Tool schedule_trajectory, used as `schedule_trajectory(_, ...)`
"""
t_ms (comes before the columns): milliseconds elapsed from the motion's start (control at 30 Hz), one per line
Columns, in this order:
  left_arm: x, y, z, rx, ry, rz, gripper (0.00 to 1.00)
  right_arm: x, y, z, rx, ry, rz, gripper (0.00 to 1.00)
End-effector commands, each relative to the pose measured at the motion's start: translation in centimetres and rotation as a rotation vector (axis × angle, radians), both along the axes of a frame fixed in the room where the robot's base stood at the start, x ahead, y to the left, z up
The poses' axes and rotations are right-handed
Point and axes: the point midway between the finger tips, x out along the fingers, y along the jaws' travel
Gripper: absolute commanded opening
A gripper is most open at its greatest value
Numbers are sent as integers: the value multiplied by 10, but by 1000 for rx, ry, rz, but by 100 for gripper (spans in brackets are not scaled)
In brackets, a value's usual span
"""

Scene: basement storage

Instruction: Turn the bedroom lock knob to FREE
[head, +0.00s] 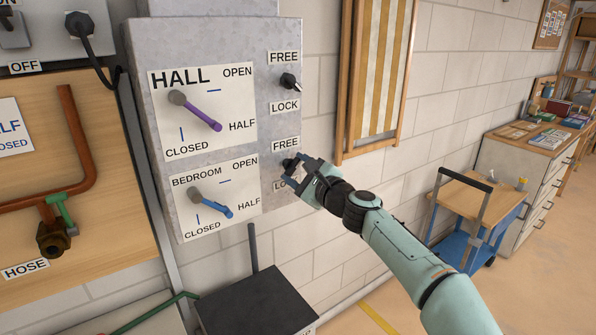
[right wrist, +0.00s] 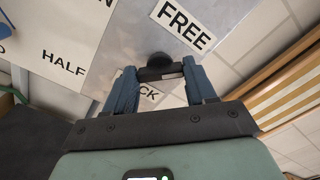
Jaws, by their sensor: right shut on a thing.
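The bedroom lock knob (head: 288,163) is a small black knob on the right side strip of the grey box, between a FREE label (head: 286,144) and a LOCK label that is partly covered. My right gripper (head: 289,172) is shut on this knob. The right wrist view shows the knob's dark round base (right wrist: 160,58) just ahead of the two blue fingers (right wrist: 158,74), with a dark bar between them. Which label the knob points at is hard to tell. My left gripper is not in view.
Left of the knob, the BEDROOM panel has a blue lever (head: 212,205). Above it, the HALL panel has a purple lever (head: 198,112). The upper lock knob (head: 290,81) sits above my gripper. A dark box (head: 255,305) stands below; a cart (head: 465,215) is at right.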

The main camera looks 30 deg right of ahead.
Motion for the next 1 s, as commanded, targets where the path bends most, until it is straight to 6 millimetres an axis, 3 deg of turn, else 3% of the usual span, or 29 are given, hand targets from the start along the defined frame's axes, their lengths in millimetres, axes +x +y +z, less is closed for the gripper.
schedule_trajectory(33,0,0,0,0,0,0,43,0,-1,-2,-5,3,-1,62)
schedule_trajectory(100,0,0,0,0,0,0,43,0,0,-1,-4,2,-1,81)
schedule_trajectory(533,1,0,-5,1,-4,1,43,-10,-1,-1,-2,0,-1,81)
schedule_trajectory(1000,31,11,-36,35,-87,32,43,-103,-9,-1,-3,0,-3,81)
